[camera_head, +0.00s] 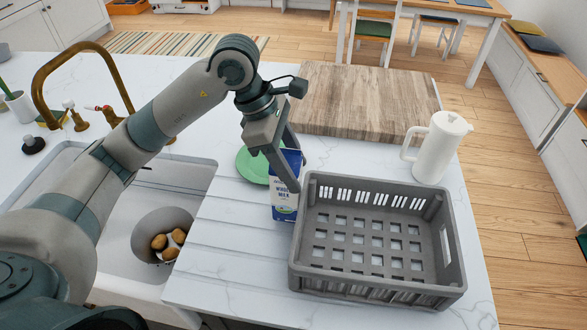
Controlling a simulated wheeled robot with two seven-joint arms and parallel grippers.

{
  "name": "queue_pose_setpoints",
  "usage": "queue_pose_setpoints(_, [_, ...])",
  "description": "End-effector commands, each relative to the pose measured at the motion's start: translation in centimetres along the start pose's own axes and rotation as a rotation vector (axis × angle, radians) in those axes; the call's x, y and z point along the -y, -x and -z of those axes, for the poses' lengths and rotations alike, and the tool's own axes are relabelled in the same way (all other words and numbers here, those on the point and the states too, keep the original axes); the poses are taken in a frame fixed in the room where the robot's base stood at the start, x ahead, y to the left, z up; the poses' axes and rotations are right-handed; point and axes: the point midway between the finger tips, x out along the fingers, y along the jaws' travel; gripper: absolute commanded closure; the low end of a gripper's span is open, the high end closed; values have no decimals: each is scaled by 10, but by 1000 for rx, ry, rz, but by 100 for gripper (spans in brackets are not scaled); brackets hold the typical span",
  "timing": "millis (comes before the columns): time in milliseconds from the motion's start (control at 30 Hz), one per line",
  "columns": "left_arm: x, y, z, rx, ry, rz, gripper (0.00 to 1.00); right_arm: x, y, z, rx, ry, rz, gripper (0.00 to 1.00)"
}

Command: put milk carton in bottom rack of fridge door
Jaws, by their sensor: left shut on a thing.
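The milk carton (284,207) is blue and white with "milk" lettering. It stands upright on the white counter, just left of the grey crate. My left gripper (296,172) comes down from above and is shut on the carton's upper part. A finger covers part of the carton's right side. My right gripper is not in view. Neither the fridge nor its door rack shows in this view.
An empty grey plastic crate (447,206) stands close to the carton's right. A green plate (250,165) lies behind the carton. A white jug (440,147), a wooden board (365,100) and a sink (190,180) holding a bowl of potatoes (162,241) surround the area.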

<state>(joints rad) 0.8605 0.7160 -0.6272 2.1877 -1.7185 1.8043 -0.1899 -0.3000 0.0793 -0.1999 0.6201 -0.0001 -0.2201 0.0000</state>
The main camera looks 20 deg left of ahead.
Motion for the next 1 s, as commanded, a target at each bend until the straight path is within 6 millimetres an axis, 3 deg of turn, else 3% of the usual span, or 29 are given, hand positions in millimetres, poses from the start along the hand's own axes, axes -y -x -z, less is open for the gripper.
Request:
queue_pose_setpoints(200, [0, -14, 6, 1, 0, -1, 100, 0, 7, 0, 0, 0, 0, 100])
queue_pose_setpoints(700, [0, -19, 8, 2, -1, -3, 100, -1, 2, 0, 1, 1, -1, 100])
queue_pose_setpoints(733, [0, -19, 8, 0, 0, -1, 45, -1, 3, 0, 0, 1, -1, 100])
queue_pose_setpoints(800, [0, -19, 8, 0, 0, -1, 33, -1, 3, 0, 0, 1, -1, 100])
queue_pose_setpoints(1000, [0, -19, 8, 0, 0, -1, 33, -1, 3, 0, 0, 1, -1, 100])
